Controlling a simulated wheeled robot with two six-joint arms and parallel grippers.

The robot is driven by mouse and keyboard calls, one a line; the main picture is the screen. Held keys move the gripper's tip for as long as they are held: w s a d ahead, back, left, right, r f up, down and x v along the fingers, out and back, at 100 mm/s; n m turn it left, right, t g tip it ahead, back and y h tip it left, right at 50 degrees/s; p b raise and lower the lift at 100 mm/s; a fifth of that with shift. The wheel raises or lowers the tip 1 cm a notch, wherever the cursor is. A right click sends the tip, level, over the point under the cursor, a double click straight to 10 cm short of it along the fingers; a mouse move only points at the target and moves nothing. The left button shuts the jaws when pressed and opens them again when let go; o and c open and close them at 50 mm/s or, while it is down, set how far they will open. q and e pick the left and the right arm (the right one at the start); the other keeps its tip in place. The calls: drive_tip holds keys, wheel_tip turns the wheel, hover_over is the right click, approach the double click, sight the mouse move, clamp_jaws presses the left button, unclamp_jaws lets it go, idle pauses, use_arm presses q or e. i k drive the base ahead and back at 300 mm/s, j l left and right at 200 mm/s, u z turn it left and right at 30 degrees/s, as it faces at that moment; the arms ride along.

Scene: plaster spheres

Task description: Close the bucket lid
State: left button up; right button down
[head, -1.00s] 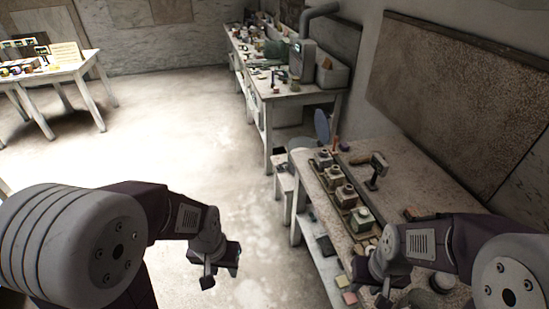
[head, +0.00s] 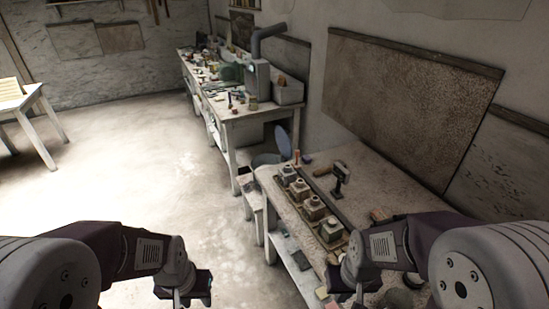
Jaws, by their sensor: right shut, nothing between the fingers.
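The bucket (head: 265,160) is a grey container, seen small behind the far end of the near workbench. Its round blue-grey lid (head: 283,141) stands tilted up at the bucket's right side, so the bucket is open. The bucket's lower part is hidden. My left gripper (head: 188,292) is low over the floor, well in front of the bucket and to its left; its jaw gap is unclear. My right gripper (head: 349,289) is shut and empty near the workbench's front end, far from the lid.
The near workbench (head: 385,180) carries several square pots (head: 311,207) and a hammer (head: 340,177). A small white stool (head: 249,190) stands at its left. A cluttered bench (head: 238,107) lies beyond. Open floor (head: 150,170) spreads to the left.

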sight(283, 138)
drive_tip(key=i+j+z, duration=0.1)
drive_tip(key=i+j, duration=0.6)
drive_tip(key=i+j+z, duration=0.15)
drive_tip(key=i+j, duration=0.2)
drive_tip(key=j, duration=0.2)
drive_tip(key=i+j+z, duration=0.1)
drive_tip(key=i+j, duration=0.2)
drive_tip(key=j, duration=0.15)
drive_tip(key=i+j+z, duration=0.15)
drive_tip(key=i+j, duration=0.6)
drive_tip(key=i+j+z, duration=0.2)
drive_tip(key=i+j, duration=0.55)
drive_tip(key=j, duration=0.15)
drive_tip(key=i+z, duration=0.2)
drive_tip(key=i, duration=0.6)
